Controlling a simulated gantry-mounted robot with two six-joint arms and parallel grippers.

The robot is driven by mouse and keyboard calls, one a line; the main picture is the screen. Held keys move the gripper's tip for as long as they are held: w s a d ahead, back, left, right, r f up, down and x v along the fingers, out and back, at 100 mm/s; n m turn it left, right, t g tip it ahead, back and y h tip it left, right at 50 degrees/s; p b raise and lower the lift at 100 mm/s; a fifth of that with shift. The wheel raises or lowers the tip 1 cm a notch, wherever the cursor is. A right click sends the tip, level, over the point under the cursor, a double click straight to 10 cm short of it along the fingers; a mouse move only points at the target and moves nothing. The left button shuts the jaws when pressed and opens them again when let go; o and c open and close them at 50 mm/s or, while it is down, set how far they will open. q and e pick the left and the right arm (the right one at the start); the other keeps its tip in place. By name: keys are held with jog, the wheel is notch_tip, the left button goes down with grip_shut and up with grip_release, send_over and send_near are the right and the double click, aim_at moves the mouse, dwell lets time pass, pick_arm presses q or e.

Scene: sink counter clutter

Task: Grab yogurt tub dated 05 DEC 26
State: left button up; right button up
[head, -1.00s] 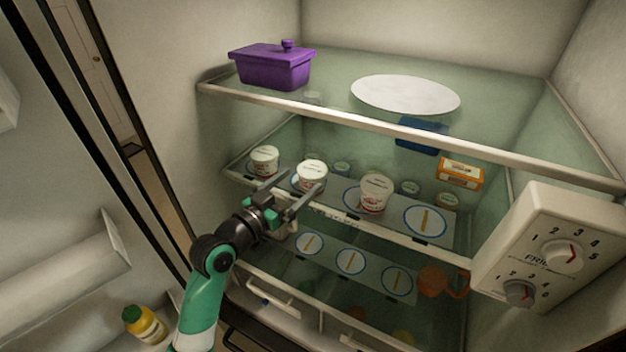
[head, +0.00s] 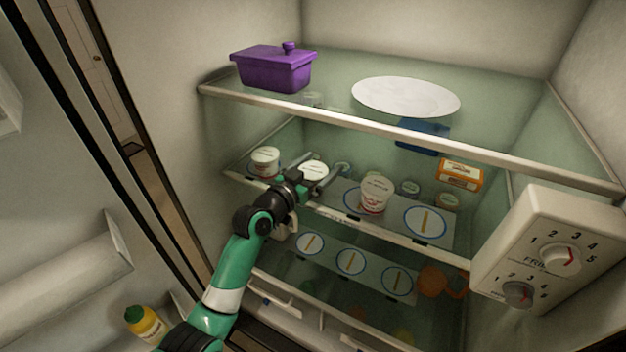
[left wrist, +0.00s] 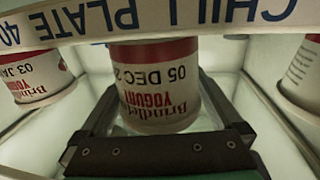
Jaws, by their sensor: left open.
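The yogurt tub whose label reads "05 DEC 2…" (left wrist: 158,80) is white with a red band, and its print appears upside down in the left wrist view. It is between the two fingers of my left gripper (head: 316,173), which is open around it. In the head view this is the middle tub (head: 313,168) on the middle shelf, partly hidden by my gripper. Another tub (head: 265,160) stands to its left and one (head: 375,194) to its right. A tub in the left wrist view (left wrist: 38,75) reads "03 JA…". My right gripper is not in view.
The tubs stand on a chill plate (head: 448,236) with blue rings on the glass shelf. The upper shelf (head: 400,130) holds a purple box (head: 273,70) and a white plate (head: 405,97). An orange carton (head: 460,175) and the control box (head: 545,255) are at right.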

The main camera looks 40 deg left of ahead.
pick_arm(q)
jog(key=c, duration=1.2)
jog(key=shift+r, duration=0.15)
jog(key=shift+r, duration=0.2)
notch_tip(320, 180, up, 2)
jog(key=shift+r, duration=0.25)
jog(key=s+d+r+p, duration=0.2)
jog(key=d+r, duration=0.1)
jog(key=d, duration=0.1)
jog(key=s+d+r+p, duration=0.1)
jog(key=d+r+p, duration=0.1)
jog(key=d+r, duration=0.1)
jog(key=s+d+r+p, duration=0.2)
jog(key=d+r+p, duration=0.1)
jog(key=d+r, duration=0.1)
jog(key=shift+s+d, duration=0.35)
jog(key=shift+d, duration=0.55)
